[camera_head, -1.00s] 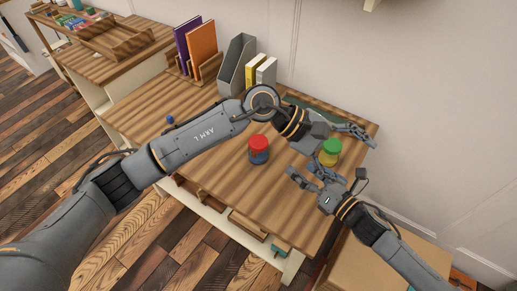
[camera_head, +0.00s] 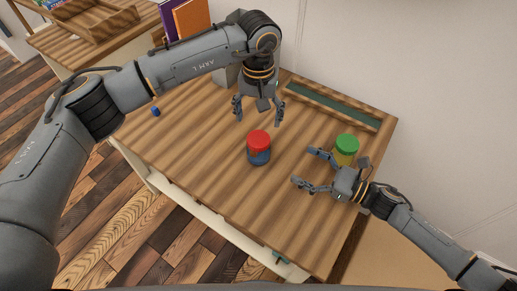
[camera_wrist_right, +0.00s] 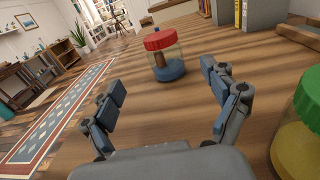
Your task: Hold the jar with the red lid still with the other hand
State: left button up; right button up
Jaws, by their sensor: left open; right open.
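The jar with the red lid (camera_head: 259,147) stands upright on the wooden table, with something blue in its lower part. It also shows in the right wrist view (camera_wrist_right: 164,55), ahead of the fingers. My left gripper (camera_head: 257,120) is open, pointing down just behind the jar, apart from it. My right gripper (camera_head: 305,168) is open and empty, to the right of the jar, its fingers facing it. In the right wrist view the open right fingers (camera_wrist_right: 165,110) have bare table between them.
A jar with a green lid (camera_head: 346,148) stands close behind my right gripper; it shows at the right edge of the right wrist view (camera_wrist_right: 300,130). A green-lined tray (camera_head: 335,104) lies along the back. A small blue object (camera_head: 155,111) is at the left. The table front is clear.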

aim_at(269, 146)
pick_arm(q)
jog(key=shift+w+f, duration=0.1)
pick_arm(e)
jog(key=shift+w+a, duration=0.25)
jog(key=x, duration=1.3)
jog(key=shift+w+a, duration=0.1)
